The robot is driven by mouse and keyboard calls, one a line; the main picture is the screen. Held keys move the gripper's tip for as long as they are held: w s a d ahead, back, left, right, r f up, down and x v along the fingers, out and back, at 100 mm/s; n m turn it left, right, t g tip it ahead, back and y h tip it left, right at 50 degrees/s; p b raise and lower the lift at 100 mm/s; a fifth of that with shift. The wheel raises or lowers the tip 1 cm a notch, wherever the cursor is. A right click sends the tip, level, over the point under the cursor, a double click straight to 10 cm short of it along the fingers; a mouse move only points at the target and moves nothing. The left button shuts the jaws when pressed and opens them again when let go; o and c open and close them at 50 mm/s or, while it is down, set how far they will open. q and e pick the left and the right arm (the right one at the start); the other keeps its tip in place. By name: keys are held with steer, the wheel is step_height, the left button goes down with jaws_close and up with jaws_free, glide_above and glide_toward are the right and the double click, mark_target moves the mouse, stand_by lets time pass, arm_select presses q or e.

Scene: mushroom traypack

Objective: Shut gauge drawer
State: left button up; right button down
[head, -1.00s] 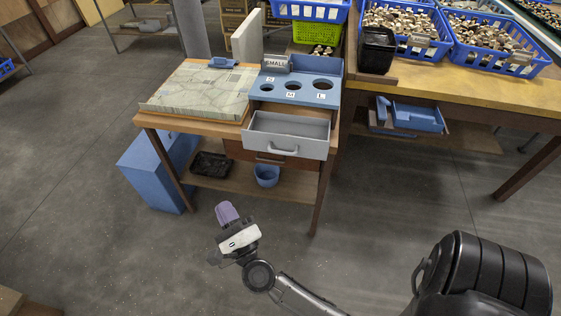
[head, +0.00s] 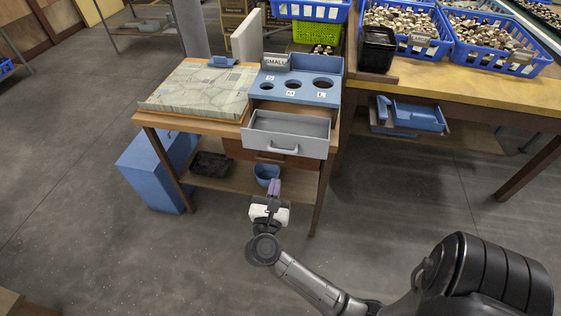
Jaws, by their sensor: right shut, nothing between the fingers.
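The gauge drawer (head: 287,145) is grey with a looped handle on its front. It stands pulled out and looks empty, below the blue gauge block (head: 300,97) with its S, M and L holes and a "SMALL" sign. My right gripper (head: 274,185) is below and in front of the drawer, apart from it, pointing toward the small table. Its fingers are purple and shut, with nothing held. My left gripper is out of view.
A stone-patterned board (head: 200,88) lies on the table left of the gauge. A brown lower drawer (head: 262,153) is under the grey one. A blue cup (head: 266,173) and a black tray (head: 211,164) are on the lower shelf. Open floor lies in front.

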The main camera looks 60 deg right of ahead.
steer(key=b+x, duration=0.2)
steer(key=x, duration=0.6)
steer(key=shift+d, duration=0.2)
steer(key=shift+w, duration=0.1)
steer(key=shift+w+d, duration=0.1)
